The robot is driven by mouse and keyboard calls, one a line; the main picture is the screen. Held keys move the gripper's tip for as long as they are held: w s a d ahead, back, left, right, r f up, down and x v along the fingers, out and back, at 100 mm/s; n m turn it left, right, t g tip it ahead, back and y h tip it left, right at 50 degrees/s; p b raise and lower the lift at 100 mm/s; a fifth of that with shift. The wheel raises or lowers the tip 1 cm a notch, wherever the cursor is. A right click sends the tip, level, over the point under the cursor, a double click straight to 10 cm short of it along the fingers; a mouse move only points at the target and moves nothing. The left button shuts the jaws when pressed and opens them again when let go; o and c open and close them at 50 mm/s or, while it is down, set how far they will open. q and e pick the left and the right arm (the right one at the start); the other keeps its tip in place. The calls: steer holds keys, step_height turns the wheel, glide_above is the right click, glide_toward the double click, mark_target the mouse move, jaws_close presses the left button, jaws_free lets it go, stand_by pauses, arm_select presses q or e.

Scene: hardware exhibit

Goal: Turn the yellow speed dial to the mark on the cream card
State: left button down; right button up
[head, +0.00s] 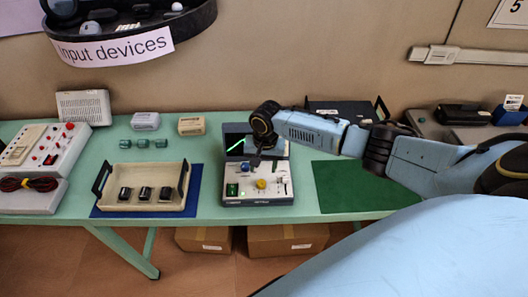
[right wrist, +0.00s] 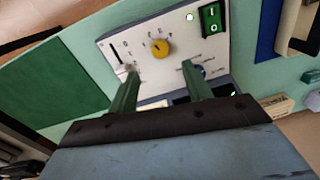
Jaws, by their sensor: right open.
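The yellow speed dial (head: 261,184) sits on the white top panel of a grey control box (head: 258,200) in the head view. In the right wrist view the dial (right wrist: 161,48) shows a dark pointer line, with small marks around its edge. My right gripper (head: 256,161) is over the box's far part. In the wrist view its two green fingers (right wrist: 160,87) are apart, with nothing between them, and the dial lies beyond their tips. I cannot make out a cream card or its mark. My left gripper is not in view.
The panel also has a blue knob (head: 245,168), a lit green switch (right wrist: 210,20) and a slider lever (right wrist: 124,71). A screen with a green line (head: 235,143) stands behind it. A cream tray (head: 143,205) stands left; a bare green mat (head: 355,190) lies right.

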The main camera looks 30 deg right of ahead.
step_height(320, 180, up, 6)
steer(key=shift+s+d+f, duration=0.1)
steer(key=shift+f, duration=0.15)
stand_by(0.4)
